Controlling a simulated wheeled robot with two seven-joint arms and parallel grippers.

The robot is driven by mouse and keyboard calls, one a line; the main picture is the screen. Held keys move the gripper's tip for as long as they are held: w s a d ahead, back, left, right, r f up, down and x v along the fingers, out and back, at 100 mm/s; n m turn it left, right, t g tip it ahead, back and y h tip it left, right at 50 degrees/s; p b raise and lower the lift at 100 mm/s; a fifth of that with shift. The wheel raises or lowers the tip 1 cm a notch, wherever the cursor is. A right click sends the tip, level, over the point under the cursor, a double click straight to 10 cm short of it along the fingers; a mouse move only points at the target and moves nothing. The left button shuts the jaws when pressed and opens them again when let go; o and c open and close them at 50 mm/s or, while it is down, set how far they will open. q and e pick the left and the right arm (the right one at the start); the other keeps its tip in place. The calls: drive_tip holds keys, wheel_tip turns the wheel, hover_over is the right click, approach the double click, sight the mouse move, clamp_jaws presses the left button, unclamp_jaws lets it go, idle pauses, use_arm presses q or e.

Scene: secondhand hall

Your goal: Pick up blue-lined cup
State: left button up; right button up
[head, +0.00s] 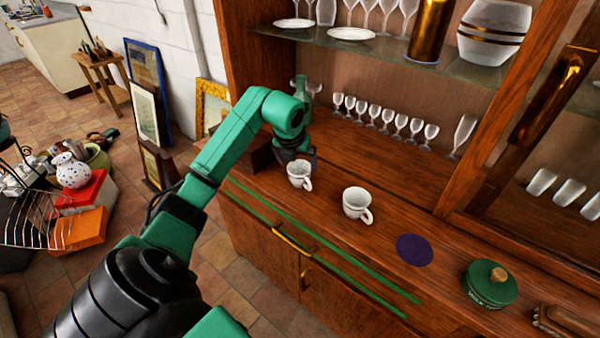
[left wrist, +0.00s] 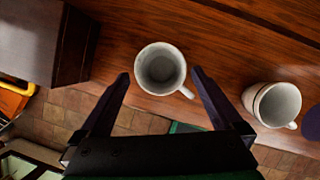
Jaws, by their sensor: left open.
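Two white cups stand upright on the wooden cabinet top. The left cup (head: 299,176) is under my left gripper (head: 296,157); the right cup (head: 356,203) stands apart from it, handle to the right. In the left wrist view the left cup (left wrist: 160,69) lies between the fingertips of my open left gripper (left wrist: 160,75), with its handle toward the right finger. The right cup (left wrist: 274,104) there shows thin lines around its side. The lines' colour is too small to tell, so I cannot tell which cup is blue-lined. My right gripper is not in view.
A dark blue round mat (head: 414,249) and a green lidded pot (head: 490,284) are to the right on the cabinet top. A row of small glasses (head: 388,120) stands behind. A dark brown box (left wrist: 42,40) is left of the gripper. A glass shelf (head: 390,52) hangs above.

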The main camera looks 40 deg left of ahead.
use_arm(q)
drive_tip(key=shift+x, duration=1.15)
drive_tip(key=shift+r, duration=0.1)
drive_tip(key=c, duration=1.2)
